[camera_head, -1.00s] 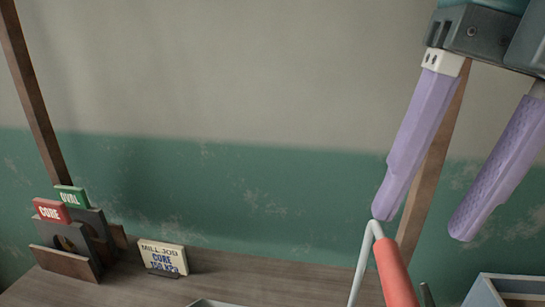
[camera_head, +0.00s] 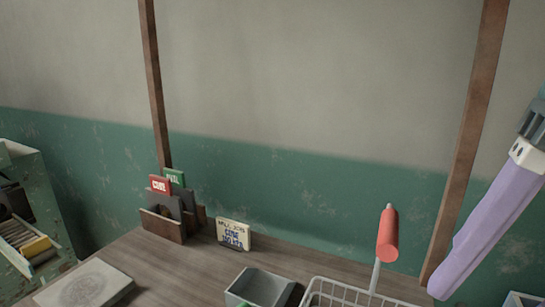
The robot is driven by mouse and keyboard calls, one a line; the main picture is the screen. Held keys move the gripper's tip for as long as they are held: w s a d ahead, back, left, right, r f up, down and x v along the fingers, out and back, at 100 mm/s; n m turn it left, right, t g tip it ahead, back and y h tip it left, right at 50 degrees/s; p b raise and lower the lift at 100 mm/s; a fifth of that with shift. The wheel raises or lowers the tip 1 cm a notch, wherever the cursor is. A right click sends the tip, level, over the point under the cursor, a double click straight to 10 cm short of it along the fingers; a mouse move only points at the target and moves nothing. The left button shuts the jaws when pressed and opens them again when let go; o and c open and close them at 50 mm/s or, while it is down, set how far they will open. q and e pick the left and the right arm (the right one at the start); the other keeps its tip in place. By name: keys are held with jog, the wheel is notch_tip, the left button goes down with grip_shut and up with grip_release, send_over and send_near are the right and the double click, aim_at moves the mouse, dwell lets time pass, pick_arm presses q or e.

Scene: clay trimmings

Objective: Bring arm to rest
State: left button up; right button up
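One purple finger of my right gripper (camera_head: 487,228) shows at the right edge of the head view, pointing down and to the left. Its other finger is outside the picture, so its opening cannot be judged. Nothing is seen held against the visible finger. My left gripper is not in view. A tool with a red handle (camera_head: 388,236) stands up from a white wire basket (camera_head: 345,294) at the table's front, to the left of the finger and apart from it.
The wooden table (camera_head: 180,265) holds a rack (camera_head: 163,224) with red and green tags, a "Mill job" card (camera_head: 233,234), a grey bin (camera_head: 260,287) and a pale slab (camera_head: 85,286). A green cabinet (camera_head: 40,200) stands at left. Wooden posts (camera_head: 470,140) rise behind.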

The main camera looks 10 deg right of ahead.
jog(key=a+f+m+t+y+p, duration=0.3)
jog(key=a+m, duration=0.4)
jog(key=m, duration=0.6)
jog(key=s+d+f+m+g+h+p, duration=0.15)
jog(key=s+d+f+m+h, duration=0.35)
jog(key=s+d+f+m, duration=0.65)
notch_tip(320, 180, up, 42)
jog(key=w+a+m+p, duration=0.1)
jog(key=w+p, duration=0.1)
jog(key=p, duration=3.6)
jog(key=shift+w+a+m, duration=0.35)
jog(key=shift+w+a, duration=0.05)
jog(key=shift+f, duration=0.1)
